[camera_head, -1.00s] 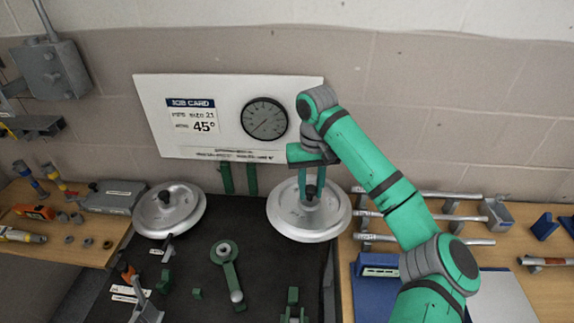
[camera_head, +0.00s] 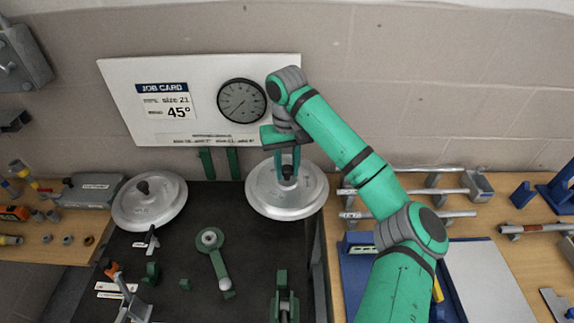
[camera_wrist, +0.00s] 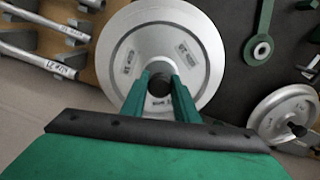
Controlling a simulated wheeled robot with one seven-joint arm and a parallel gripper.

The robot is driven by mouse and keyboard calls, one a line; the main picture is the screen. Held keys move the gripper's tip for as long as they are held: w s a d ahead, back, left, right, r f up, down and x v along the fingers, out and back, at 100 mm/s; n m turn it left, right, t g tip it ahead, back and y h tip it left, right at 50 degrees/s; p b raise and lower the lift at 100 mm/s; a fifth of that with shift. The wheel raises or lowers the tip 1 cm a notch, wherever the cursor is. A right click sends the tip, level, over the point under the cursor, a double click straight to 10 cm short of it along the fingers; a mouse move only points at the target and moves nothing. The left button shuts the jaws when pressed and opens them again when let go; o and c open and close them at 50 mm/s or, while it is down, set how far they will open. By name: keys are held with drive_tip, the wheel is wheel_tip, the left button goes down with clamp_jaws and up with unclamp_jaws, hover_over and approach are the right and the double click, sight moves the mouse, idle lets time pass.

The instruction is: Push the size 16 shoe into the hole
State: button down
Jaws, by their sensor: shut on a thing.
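My gripper (camera_head: 287,164) is shut on the black knob at the centre of a silver round shoe (camera_head: 262,201). A second silver shoe (camera_head: 165,207) with a black knob lies at the left. I cannot pick out the hole; the held shoe may hide it.
A job card (camera_head: 163,101) reading size 21 and 45° hangs on the wall beside a dial (camera_head: 242,101). A green lever with a ring (camera_head: 212,240) lies between the shoes, in front. Metal tubes (camera_head: 410,192) and a blue tray (camera_head: 360,275) are on the right bench.

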sight(289, 179)
drive_tip(key=shift+w+f, duration=0.1)
drive_tip(key=shift+f, duration=2)
drive_tip(key=shift+w, duration=0.1)
drive_tip(key=shift+a, duration=0.15)
drive_tip(key=shift+d, duration=0.3)
drive_tip(key=shift+d, duration=0.1)
drive_tip(key=shift+a, duration=0.3)
